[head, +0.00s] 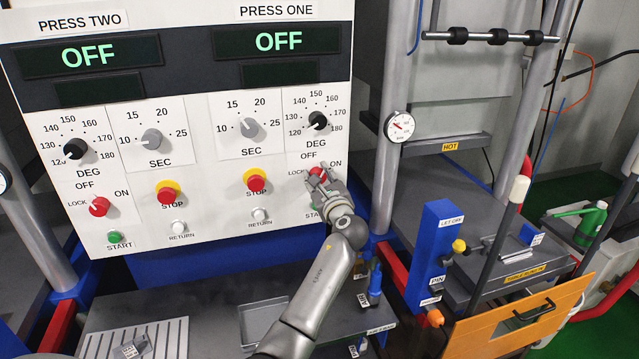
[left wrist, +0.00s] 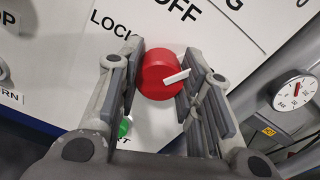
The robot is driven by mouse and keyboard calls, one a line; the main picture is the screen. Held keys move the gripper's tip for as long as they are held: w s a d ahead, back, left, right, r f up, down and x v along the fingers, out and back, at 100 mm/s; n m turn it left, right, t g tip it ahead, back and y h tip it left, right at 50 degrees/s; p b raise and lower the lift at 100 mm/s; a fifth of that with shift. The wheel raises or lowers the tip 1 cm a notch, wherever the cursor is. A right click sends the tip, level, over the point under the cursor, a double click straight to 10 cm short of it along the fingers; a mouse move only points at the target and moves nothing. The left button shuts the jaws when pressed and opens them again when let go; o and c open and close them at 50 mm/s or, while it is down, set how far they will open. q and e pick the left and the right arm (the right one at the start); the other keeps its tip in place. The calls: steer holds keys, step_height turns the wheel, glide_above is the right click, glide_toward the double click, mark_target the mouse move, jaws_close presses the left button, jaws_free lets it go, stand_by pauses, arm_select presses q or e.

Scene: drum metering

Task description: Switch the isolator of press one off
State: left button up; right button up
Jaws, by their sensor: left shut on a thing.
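The isolator of press one is a red round knob (head: 317,172) at the lower right of the white control panel (head: 215,190), marked LOCK, OFF and ON. In the left wrist view the red knob (left wrist: 158,74) sits between my finger pads, and its white pointer bar slants right and slightly up, away from the LOCK and OFF labels, towards the side where ON stands in the head view. My left gripper (head: 322,182) is shut on the knob and hides much of it in the head view. The press one display (head: 278,41) reads OFF. My right gripper is not in view.
The press two isolator (head: 99,207) is at left. A post (head: 393,120) with a gauge (head: 399,126) stands right.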

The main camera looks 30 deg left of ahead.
arm_select(q)
steer(key=shift+f+n+b, duration=0.2)
steer(key=shift+n+b, duration=2.95)
steer(key=shift+n, duration=1.75)
steer(key=o, duration=1)
steer(key=shift+r, duration=0.1)
steer(key=v, duration=1.2)
